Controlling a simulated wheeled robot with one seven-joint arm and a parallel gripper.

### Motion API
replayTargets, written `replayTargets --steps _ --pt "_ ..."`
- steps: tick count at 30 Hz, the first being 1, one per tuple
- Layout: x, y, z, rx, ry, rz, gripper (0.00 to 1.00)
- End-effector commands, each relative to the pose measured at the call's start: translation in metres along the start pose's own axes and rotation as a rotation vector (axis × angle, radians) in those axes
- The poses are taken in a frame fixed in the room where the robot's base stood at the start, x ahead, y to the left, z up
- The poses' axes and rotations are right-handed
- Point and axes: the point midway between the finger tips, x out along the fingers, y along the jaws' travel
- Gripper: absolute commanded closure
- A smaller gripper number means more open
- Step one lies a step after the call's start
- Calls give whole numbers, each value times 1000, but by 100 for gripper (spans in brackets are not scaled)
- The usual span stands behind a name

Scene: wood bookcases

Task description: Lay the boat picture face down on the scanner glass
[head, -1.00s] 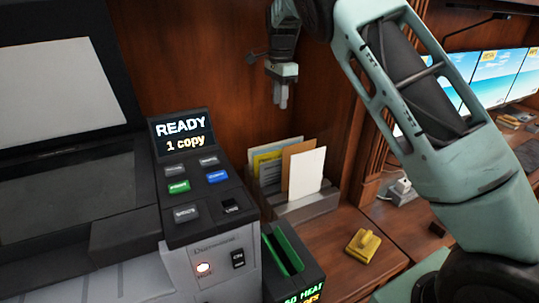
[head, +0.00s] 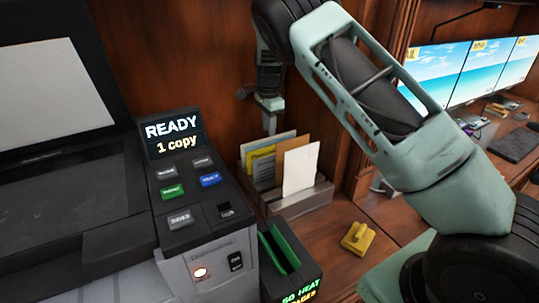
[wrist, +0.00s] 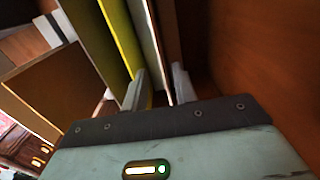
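The scanner glass (head: 65,200) is at the left in the head view, under its raised lid (head: 45,95). No boat image shows on any sheet, so I cannot tell which one is the boat picture. Several upright sheets and folders, including a white sheet (head: 299,168) and a yellow one (head: 262,160), stand in a grey sorter (head: 305,202). My gripper (head: 268,127) points down at the back of this sorter. In the wrist view my gripper (wrist: 161,85) is open, with a thin pale sheet's edge (wrist: 155,45) between its fingers and a yellow folder (wrist: 122,35) to the left.
The scanner's control panel (head: 190,190) reads "READY 1 copy". A black box with a green slot (head: 285,252) stands between scanner and sorter. A yellow object (head: 358,238) lies on the desk. The wood back wall (head: 180,60) is close behind my gripper. Monitors (head: 470,70) stand at the right.

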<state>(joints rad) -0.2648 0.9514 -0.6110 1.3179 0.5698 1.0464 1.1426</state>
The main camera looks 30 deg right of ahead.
Motion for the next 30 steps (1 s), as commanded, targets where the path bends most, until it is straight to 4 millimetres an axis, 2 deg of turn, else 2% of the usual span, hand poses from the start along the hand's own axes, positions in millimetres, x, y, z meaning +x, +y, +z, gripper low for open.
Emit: replayTargets --steps 9,12,20,23,30 --pt "41 0 -3 1 0 3 72" --pt "49 0 -3 0 0 1 72" --pt "52 0 -3 0 -1 0 72" --pt "52 0 -3 0 -1 0 100" --pt "52 0 -3 0 -1 0 100"
